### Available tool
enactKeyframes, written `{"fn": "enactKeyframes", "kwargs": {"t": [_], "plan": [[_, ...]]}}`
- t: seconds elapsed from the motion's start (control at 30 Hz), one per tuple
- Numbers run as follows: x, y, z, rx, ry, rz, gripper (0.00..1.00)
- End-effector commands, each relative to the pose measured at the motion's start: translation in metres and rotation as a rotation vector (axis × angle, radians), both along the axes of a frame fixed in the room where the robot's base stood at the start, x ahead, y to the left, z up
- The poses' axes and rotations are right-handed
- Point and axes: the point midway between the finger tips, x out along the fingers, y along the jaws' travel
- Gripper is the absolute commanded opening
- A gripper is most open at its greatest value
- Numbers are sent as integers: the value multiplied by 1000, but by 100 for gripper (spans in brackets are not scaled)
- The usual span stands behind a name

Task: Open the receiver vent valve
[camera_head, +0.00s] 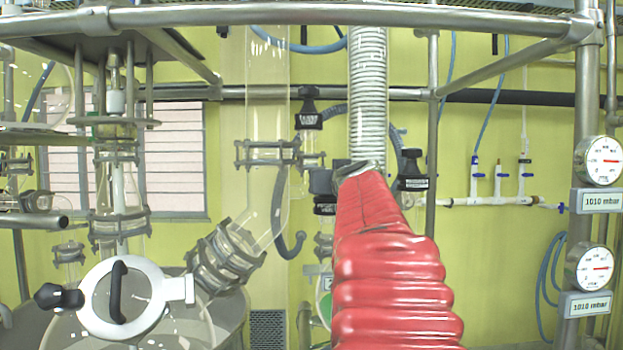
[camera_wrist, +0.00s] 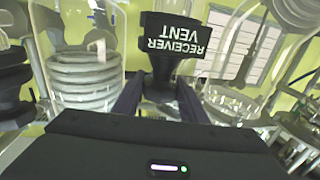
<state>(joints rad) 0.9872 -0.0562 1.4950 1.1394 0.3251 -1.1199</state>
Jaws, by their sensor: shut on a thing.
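The receiver vent valve (camera_wrist: 175,42) has a black handle with a white "RECEIVER VENT" label, which appears upside down in the wrist view. My gripper (camera_wrist: 160,92) is shut on the narrower black part below the label, with one finger on each side. In the head view my red-sleeved arm reaches up to the glassware, and its end hides most of the gripper and part of the valve area. A black fitting shows just left of the arm's end there; I cannot tell whether it is the valve or my gripper.
Other black valve handles stand close by, one up left (camera_head: 308,108) and one to the right (camera_head: 412,170). A ribbed glass column (camera_head: 368,90) rises behind my arm. A glass vessel with a white lid (camera_head: 145,298) stands lower left. Steel frame pipes (camera_head: 300,17) cross above; pressure gauges (camera_head: 597,160) are at right.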

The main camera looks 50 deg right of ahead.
Motion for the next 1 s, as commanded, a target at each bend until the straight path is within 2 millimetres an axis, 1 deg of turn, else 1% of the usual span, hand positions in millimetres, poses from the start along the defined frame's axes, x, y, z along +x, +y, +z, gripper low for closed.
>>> {"fn": "enactKeyframes", "kwargs": {"t": [0.03,0.07,0.8,1.0], "plan": [[0,-2,-5,7,5,15,16],[1,-2,-5,9,4,26,16],[2,-1,-3,1,-5,326,16],[2,0,-2,-1,-5,365,16]]}}
